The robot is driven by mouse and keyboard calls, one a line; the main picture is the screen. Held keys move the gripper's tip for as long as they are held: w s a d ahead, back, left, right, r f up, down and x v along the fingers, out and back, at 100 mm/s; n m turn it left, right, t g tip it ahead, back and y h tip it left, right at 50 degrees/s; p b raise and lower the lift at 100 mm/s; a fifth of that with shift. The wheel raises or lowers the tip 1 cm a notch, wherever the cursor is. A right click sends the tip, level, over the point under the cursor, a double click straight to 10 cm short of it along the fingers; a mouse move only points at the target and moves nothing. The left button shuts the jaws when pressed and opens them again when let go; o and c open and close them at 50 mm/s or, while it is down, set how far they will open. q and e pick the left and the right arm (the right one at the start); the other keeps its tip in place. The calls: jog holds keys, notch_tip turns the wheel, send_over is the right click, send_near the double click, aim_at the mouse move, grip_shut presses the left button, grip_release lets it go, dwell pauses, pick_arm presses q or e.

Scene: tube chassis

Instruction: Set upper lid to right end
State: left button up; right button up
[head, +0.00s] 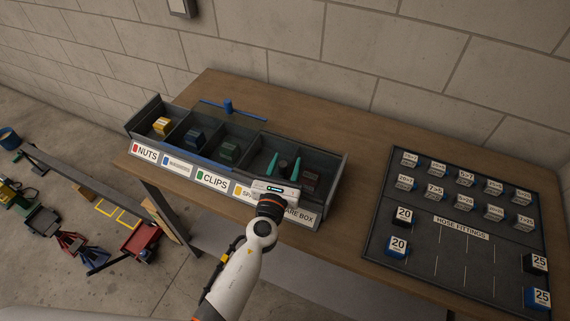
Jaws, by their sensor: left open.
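A dark open-topped box (334,178) with several compartments stands on the wooden bench. No part is clearly marked as the upper lid. A thin blue bar with an upright blue knob (228,107) shows along the box's back edge. A second blue strip (212,161) runs along the front, above the labels. My left gripper (284,166) reaches over the right part of the box. Its two teal fingers are apart, with a small dark upright piece between them. I cannot tell whether they touch it. My gripper's body hides part of the front labels. My right gripper is out of view.
Left compartments hold a yellow block (162,126), a blue block (194,137) and a green block (229,151). A dark hose-fittings tray (460,262) with labelled blocks lies on the right. Bare bench (350,140) lies behind and right of the box. Loose items lie on the floor at left.

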pick_arm(q)
jog(key=shift+s+a+f, duration=0.1)
jog(key=shift+s+a, duration=0.05)
jog(key=shift+s, duration=0.2)
jog(key=s+a+b, duration=0.2)
jog(key=s, duration=0.9)
